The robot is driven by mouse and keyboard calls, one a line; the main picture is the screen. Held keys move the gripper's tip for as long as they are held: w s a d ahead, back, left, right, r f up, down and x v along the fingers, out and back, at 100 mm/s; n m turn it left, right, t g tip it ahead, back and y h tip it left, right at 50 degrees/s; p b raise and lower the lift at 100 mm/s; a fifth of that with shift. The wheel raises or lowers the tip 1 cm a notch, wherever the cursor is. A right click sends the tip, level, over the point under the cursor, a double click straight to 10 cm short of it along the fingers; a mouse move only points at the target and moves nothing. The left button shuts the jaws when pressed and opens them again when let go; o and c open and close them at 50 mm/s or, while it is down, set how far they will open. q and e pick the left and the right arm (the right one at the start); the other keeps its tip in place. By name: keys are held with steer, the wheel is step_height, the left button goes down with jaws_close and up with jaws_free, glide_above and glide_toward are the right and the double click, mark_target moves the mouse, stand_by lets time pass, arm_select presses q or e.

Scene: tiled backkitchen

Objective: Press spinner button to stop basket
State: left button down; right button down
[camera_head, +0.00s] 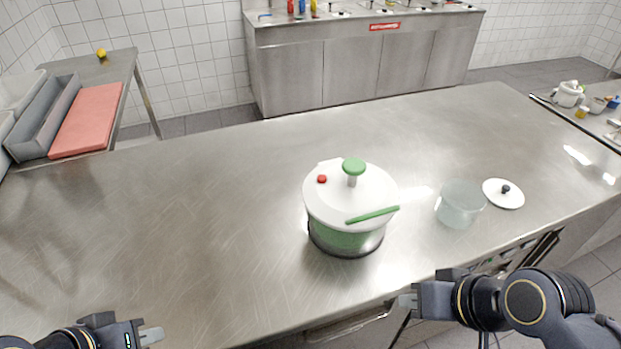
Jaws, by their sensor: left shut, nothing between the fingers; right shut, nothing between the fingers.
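The salad spinner (347,236) stands upright on the steel counter, right of the middle. It has a green body with a dark base ring and a white lid (340,205). On the lid are a green knob (354,166), a small red button (322,179) and a green bar (373,215). The basket inside is not clearly visible. My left gripper (152,335) is shut and empty at the lower left, well apart from the spinner. My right gripper (405,301) is shut and empty at the counter's front edge, below and right of the spinner, not touching it.
A translucent container (460,205) and a white lid with a black knob (503,193) lie right of the spinner. The steel counter (180,220) is bare to the left. A red board (88,120) and grey tray (42,122) sit on a left side table.

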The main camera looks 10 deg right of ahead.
steer(key=shift+d, duration=0.15)
step_height(320, 180, up, 10)
steer(key=m+t+h+b, duration=0.1)
steer(key=m+t+b, duration=0.25)
steer(key=b, duration=0.25)
glide_above(324, 183)
steer(key=shift+r+m, duration=0.2)
steer(key=shift+m, duration=0.05)
step_height(324, 183, down, 9)
steer(key=b, duration=0.7)
steer(key=shift+r, duration=0.1)
stand_by(0.4)
